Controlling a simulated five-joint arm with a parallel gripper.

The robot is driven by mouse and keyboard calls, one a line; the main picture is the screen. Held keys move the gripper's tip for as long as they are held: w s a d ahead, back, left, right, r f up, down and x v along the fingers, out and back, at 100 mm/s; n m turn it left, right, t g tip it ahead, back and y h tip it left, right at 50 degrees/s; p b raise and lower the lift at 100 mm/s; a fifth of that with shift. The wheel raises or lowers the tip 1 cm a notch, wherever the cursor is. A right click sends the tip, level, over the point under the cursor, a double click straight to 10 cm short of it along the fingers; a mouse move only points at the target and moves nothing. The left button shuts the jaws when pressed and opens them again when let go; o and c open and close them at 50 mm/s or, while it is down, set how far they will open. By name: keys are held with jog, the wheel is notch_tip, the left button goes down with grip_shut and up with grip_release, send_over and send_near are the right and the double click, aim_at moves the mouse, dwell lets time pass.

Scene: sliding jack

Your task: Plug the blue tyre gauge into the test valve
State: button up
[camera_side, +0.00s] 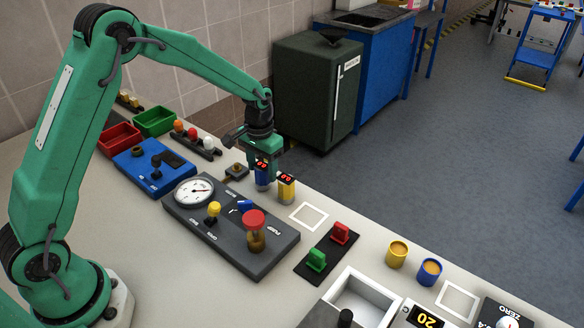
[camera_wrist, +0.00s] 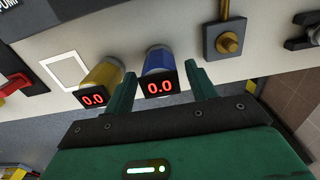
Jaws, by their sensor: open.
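The blue tyre gauge (camera_side: 263,183) stands upright on the bench, its display reading 0.0; in the wrist view it (camera_wrist: 158,61) lies between the two fingertips. My gripper (camera_side: 264,165) is open, above and around the top of the blue gauge; in the wrist view a gap shows between each green finger (camera_wrist: 160,78) and the gauge. A yellow gauge (camera_wrist: 103,76), also reading 0.0, stands close beside it, near the finger on that side. The test valve appears to be the brass stub on a grey square plate (camera_wrist: 228,43), also in the side view (camera_side: 237,170).
A white outlined square (camera_side: 309,216) lies on the bench near the gauges. A dark panel with dial and red-topped pump (camera_side: 254,228) stands close in front. Red and green switches (camera_side: 328,250), two small cups (camera_side: 397,254) and a white tray (camera_side: 362,296) lie to the right.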

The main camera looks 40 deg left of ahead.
aim_at(262, 166)
jog(key=c, duration=1)
jog(key=shift+o, duration=0.2)
jog(key=shift+r, duration=2.55)
jog(key=s+a+r, duration=0.1)
jog(key=a+r, duration=0.5)
jog(key=a, duration=0.3)
